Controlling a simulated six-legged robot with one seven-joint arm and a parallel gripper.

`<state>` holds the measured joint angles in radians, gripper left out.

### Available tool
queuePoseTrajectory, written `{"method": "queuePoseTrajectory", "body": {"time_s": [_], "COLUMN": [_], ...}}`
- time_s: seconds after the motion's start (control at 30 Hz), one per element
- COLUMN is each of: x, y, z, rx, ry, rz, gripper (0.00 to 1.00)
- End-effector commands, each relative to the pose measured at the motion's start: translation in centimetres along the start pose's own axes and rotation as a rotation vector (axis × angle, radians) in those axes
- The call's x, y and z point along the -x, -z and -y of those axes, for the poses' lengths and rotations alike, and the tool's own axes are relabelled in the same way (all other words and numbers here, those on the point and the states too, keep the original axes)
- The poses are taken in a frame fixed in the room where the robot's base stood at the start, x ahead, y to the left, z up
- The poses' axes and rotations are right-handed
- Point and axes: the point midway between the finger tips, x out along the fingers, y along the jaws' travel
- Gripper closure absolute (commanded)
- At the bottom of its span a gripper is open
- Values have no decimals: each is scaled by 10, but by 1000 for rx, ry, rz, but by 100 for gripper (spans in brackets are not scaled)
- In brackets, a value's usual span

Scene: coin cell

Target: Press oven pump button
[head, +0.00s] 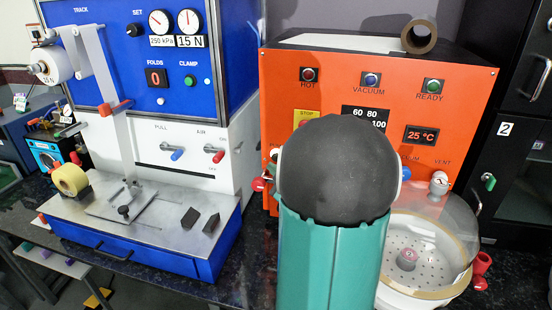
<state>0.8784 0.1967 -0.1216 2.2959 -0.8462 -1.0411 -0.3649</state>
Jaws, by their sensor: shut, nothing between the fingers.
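The orange oven (331,88) stands at the centre right in the head view. Its front has lamps marked HOT, VACUUM and READY, and a display (420,135) reading 25 °C. My own arm, a dark round joint on a green link, covers the lower middle of the oven front. I cannot pick out a pump button for certain. My gripper is not in view.
A clear domed vessel (440,222) with a perforated plate stands in front of the oven at right. A blue and white machine (120,45) with a metal bed stands at left. A narrow strip of dark bench (245,250) is free between them.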

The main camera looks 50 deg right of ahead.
Motion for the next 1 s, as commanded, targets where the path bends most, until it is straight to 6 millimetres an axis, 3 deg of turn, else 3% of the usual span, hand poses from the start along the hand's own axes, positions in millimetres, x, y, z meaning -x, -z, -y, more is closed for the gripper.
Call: {"method": "queuePoseTrajectory", "body": {"time_s": [0.53,1.0], "x": [34,32], "y": [24,34], "z": [24,27], "rx": [0,-9], "ry": [0,6], "rz": [0,20], "gripper": [100,100]}}
